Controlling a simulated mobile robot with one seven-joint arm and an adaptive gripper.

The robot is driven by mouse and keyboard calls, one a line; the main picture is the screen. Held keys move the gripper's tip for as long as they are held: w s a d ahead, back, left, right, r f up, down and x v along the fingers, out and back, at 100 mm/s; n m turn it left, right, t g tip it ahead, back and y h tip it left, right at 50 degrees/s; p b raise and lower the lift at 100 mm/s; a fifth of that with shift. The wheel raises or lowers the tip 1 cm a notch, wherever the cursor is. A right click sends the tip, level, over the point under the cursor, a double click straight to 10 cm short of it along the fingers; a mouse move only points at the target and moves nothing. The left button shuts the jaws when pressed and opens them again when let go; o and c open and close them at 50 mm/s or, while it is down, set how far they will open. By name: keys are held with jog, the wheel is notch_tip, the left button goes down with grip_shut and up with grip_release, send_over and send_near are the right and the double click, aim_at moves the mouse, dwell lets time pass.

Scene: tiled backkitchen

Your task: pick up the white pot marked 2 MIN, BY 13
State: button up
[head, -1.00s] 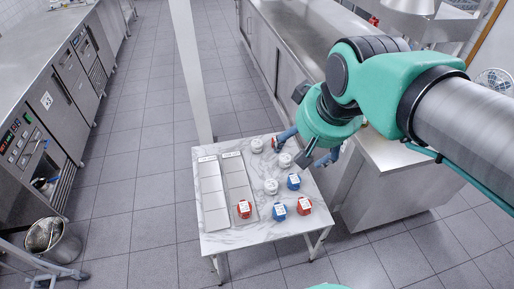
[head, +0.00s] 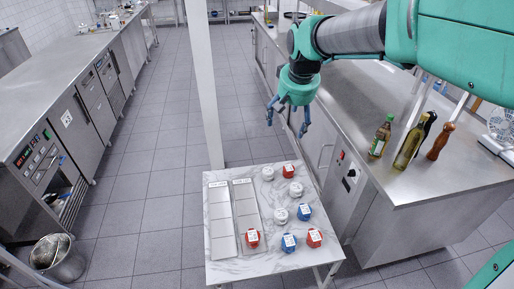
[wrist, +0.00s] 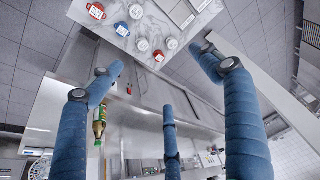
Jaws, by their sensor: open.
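Three white pots stand on a small marble-topped table (head: 225,268) in the head view: one at the back (head: 268,174), one at the back right (head: 295,189), one near the middle (head: 280,215). Their labels are too small to read, so I cannot tell which is marked 2 MIN, BY 13. The wrist view also shows white pots (wrist: 143,45) near the top. My gripper (head: 287,122) is open and empty, in the air beyond the table's far edge in the head picture. Its blue fingers are spread in the wrist view (wrist: 160,75), with no pot between them.
Red pots (head: 314,238) and blue pots (head: 304,212) stand among the white ones. Bottles (head: 381,136) stand on the steel counter (head: 400,185). A white post (head: 204,80) rises behind the table.

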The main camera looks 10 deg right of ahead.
jog(key=w+f, duration=0.7)
jog(key=w, duration=0.6)
jog(key=m+g, duration=0.1)
jog(key=g, duration=0.2)
send_over(268, 171)
notch_tip(268, 171, down, 44)
jog(key=shift+s+r+b, duration=0.15)
jog(key=shift+s+b, duration=0.25)
jog(key=shift+s, duration=0.05)
jog(key=shift+w+d+f+b, duration=0.15)
jog(key=shift+f+b, duration=0.1)
jog(key=shift+f, duration=1.2)
jog(key=shift+w+a+f+b, duration=0.1)
jog(key=shift+w+f+b, duration=0.15)
jog(key=shift+f, duration=1.15)
jog(key=shift+w+d+f+b, duration=0.1)
jog(key=shift+f+b, duration=0.2)
jog(key=shift+f, duration=1.15)
